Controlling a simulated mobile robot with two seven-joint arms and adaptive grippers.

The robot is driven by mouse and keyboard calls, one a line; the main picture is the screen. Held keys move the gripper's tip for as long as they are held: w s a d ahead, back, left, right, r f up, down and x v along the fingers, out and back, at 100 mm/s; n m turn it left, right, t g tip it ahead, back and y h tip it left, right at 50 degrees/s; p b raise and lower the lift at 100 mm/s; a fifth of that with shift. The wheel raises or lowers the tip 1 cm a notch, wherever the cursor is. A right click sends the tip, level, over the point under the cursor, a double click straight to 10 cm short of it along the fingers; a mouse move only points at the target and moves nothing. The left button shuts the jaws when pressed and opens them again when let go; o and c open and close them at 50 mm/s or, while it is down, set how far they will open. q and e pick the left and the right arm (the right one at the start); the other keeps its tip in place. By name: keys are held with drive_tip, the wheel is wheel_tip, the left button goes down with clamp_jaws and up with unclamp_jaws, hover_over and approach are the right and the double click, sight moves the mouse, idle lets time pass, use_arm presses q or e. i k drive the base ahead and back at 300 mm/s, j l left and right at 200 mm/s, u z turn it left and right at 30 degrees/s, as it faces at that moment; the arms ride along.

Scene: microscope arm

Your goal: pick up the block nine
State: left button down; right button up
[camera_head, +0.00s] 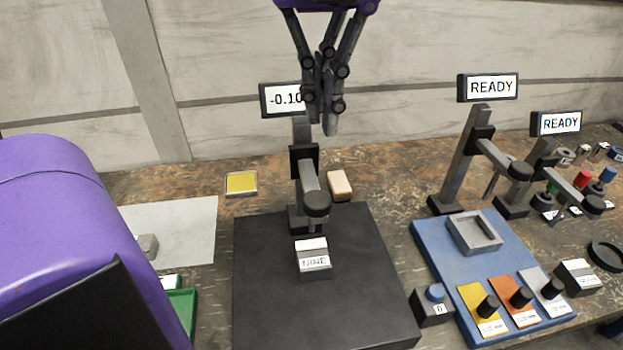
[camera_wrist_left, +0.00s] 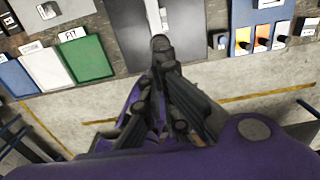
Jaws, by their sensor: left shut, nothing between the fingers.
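The block nine (camera_head: 313,260) is a small grey block with a white top and a "NINE" label on its front. It sits on the black plate (camera_head: 262,310) in front of the microscope arm (camera_head: 303,165), just below its dark round head. My left gripper (camera_head: 329,132) hangs from the top centre in the head view. Its dark fingers are shut and empty, apart from the block. In the left wrist view the shut fingers (camera_wrist_left: 160,42) point toward the dark plate (camera_wrist_left: 138,30). My right gripper is not in view.
A display reading "-0.10" (camera_head: 282,100) is partly covered by the gripper. A yellow pad (camera_head: 241,183) and a tan block (camera_head: 340,186) lie behind the plate. A blue board (camera_head: 436,240) with a grey tray and coloured tiles stands to the right, with two "READY" displays (camera_head: 488,87) behind.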

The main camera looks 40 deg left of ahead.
sight(313, 261)
drive_tip(key=k+l, duration=1.15)
drive_tip(key=k, duration=0.15)
